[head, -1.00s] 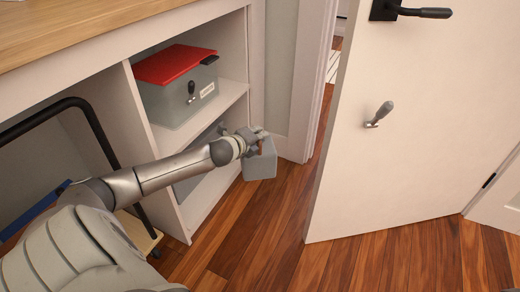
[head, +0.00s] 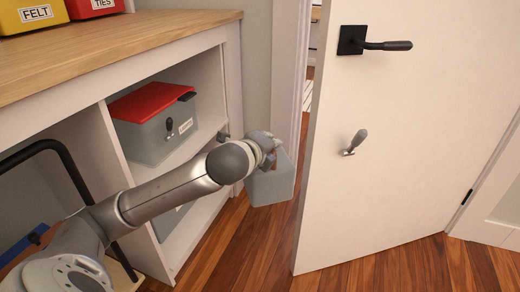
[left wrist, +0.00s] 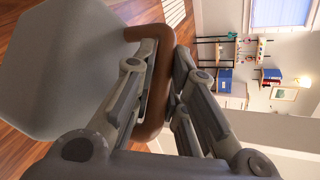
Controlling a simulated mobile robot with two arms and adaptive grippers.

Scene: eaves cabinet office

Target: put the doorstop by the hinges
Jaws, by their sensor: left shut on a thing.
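The doorstop is a grey block (head: 272,184) with a brown loop handle, which shows clearly in the left wrist view (left wrist: 155,112). My left gripper (head: 266,150) is shut on the handle, and the block hangs below it near the cabinet's right end. In the left wrist view the block (left wrist: 55,68) fills the left side, with my gripper fingers (left wrist: 160,85) around the handle. The white door (head: 400,150) stands open to the right of the block. A black hinge (head: 467,196) shows low on the door's right edge. My right gripper is not in view.
The shelf cabinet (head: 120,160) stands left, holding a grey box with a red lid (head: 155,125). The door has a black lever (head: 385,45) and a small grey knob (head: 355,142) sticking out. Wooden floor (head: 400,265) lies bare in front of the door.

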